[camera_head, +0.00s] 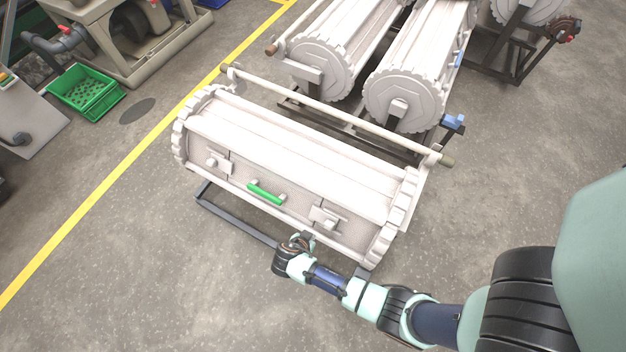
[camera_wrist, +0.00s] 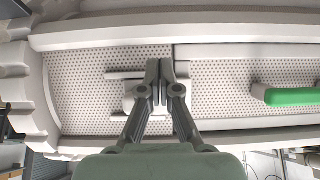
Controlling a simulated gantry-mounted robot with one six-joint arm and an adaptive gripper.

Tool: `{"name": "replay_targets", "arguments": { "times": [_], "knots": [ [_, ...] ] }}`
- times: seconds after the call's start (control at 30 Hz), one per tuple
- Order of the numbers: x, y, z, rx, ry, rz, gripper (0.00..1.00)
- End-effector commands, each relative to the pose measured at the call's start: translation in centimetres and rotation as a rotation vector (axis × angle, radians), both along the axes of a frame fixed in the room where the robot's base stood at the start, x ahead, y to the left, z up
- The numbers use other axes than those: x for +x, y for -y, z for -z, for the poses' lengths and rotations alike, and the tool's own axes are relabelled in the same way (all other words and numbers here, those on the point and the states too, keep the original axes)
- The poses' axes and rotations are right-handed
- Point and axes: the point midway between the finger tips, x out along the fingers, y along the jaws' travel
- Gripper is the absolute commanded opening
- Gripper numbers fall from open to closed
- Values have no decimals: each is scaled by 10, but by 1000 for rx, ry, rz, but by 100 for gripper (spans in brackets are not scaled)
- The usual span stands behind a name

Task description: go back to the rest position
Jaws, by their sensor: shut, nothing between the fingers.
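My gripper (camera_head: 301,240) is at the front of the nearest white barrel (camera_head: 290,140), by its lower right part in the head view. In the wrist view my gripper (camera_wrist: 167,68) has its two fingers together with nothing between them. They point at the perforated barrel wall and partly cover a pale latch block (camera_wrist: 128,92). I cannot tell whether the fingertips touch it. The right latch (camera_head: 325,216) and the left latch (camera_head: 213,162) sit on the barrel's front panel. A green handle (camera_head: 265,194) is between them; it also shows in the wrist view (camera_wrist: 290,96).
The barrel rests on a dark floor frame (camera_head: 235,221). A long rod (camera_head: 340,117) runs behind it. More white barrels (camera_head: 415,80) stand behind. A green crate (camera_head: 88,92) is at the left past the yellow line (camera_head: 100,195). The floor in front is clear.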

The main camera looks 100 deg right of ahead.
Motion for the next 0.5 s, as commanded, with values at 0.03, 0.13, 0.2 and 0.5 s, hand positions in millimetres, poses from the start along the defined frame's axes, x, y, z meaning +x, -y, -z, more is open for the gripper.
{"name": "replay_targets", "arguments": {
  "times": [0.03,0.13,0.2,0.5],
  "knots": [
    [8,-10,-14,0,0,-9,0],
    [20,-26,-28,0,0,-7,0],
    [27,-34,-36,0,-1,-5,0],
    [37,-49,-46,0,-1,-1,0]
  ]
}}
